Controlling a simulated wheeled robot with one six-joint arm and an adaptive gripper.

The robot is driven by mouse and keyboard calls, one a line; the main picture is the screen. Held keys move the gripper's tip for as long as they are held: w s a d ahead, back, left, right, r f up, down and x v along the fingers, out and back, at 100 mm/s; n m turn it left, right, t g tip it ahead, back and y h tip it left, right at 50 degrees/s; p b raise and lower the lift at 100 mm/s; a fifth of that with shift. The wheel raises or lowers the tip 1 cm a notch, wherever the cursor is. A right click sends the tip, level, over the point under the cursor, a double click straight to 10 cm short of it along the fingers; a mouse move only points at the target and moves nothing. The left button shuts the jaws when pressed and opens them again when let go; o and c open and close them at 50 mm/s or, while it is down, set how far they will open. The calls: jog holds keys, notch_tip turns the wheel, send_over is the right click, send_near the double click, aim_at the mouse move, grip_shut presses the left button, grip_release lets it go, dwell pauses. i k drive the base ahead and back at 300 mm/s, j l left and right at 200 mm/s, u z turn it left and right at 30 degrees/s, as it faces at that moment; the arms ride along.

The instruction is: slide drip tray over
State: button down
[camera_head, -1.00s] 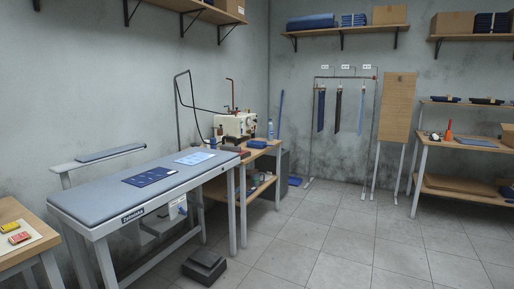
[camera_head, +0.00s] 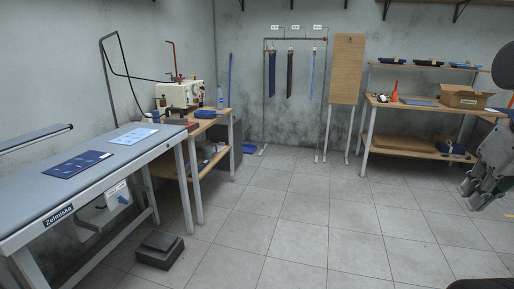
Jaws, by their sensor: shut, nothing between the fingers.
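I cannot make out for certain which thing is the drip tray. A flat blue-grey piece (camera_head: 421,103) lies on the top of the right-hand bench, and it may be a tray or a sheet. My gripper (camera_head: 474,198) shows at the right edge, partly cut off by the frame. Its grey fingers point down and to the left, shut and empty. It hangs in front of the right end of the bench in the picture, apart from the flat piece.
A padded ironing table (camera_head: 75,190) stands left, with a black pedal (camera_head: 160,250) on the floor. The tiled floor (camera_head: 300,215) is clear in the middle.

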aim_at(210, 115)
jog(key=i+u, duration=0.3)
jog(key=i, duration=1.95)
jog(key=i+u, duration=0.15)
jog(key=i, duration=0.35)
jog(key=i+l+u, duration=0.15)
jog(key=i, duration=0.35)
jog(key=i+l+u, duration=0.2)
jog(key=i, duration=0.3)
jog(key=i+l+u, duration=0.6)
jog(key=i, duration=0.2)
